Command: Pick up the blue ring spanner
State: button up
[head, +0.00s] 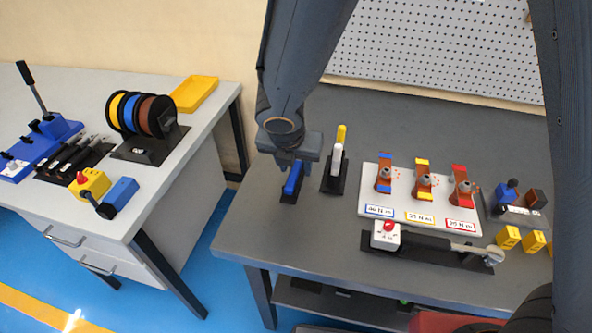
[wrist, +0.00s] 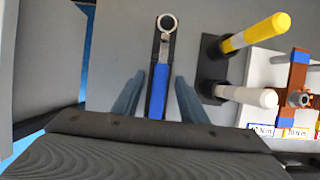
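The blue ring spanner (wrist: 158,92) has a blue handle and a metal ring end, which points to the top of the wrist view. In the head view its blue handle (head: 293,178) shows upright or tilted over a small dark base on the near left of the bench; its ring end is hidden there by my gripper. My gripper (wrist: 159,80) is open, with one finger on each side of the blue handle and visible gaps between. In the head view my gripper (head: 290,164) is right over the spanner. Contact is not visible.
A dark stand (head: 327,178) with a yellow and a white handle stands close on the right. Farther right are a white board (head: 370,203) with coloured clamps and a torque wrench (head: 450,247). The bench (head: 250,225) is bare in front and left.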

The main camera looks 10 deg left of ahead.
grip_shut()
jog(key=shift+r, duration=0.1)
dwell(0.3)
